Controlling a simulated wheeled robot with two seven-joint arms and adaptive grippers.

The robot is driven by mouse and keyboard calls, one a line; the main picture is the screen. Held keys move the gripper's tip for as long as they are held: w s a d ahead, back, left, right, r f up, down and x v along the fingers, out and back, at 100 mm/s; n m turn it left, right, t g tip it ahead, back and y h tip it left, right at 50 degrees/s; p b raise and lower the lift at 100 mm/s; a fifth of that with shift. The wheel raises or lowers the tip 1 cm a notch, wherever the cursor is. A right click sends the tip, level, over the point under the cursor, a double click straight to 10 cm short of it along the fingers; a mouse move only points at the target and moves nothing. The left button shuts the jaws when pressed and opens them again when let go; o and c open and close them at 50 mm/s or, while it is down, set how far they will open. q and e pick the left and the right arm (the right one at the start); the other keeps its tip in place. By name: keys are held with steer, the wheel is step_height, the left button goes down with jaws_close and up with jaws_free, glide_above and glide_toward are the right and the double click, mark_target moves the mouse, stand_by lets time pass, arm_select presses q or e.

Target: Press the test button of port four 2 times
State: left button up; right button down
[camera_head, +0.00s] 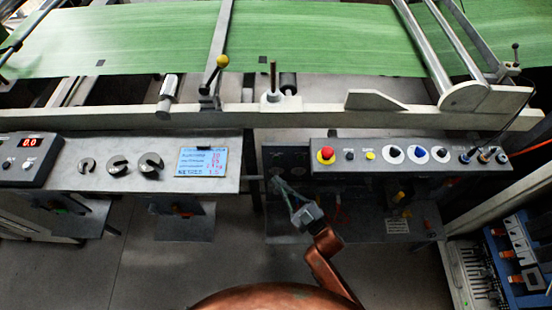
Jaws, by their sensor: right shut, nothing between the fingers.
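My right gripper (277,183) reaches up from the bottom middle on my copper-coloured arm. It is shut and empty, with its fingertips in front of a dark panel (286,158) left of the grey control box. Small round dark fittings show faintly on that panel; I cannot tell which one is port four or its test button. I cannot tell whether the fingertips touch the panel. The grey control box (410,167) carries a red mushroom button (326,154), small buttons, white-ringed knobs and connectors. My left gripper is not in view.
A bench on the left holds a red-digit display unit (32,141), several slotted metal weights (118,165) and a blue screen (202,162). A pale rail (210,118) and green web (320,35) run behind. A blue rack (520,255) stands at lower right.

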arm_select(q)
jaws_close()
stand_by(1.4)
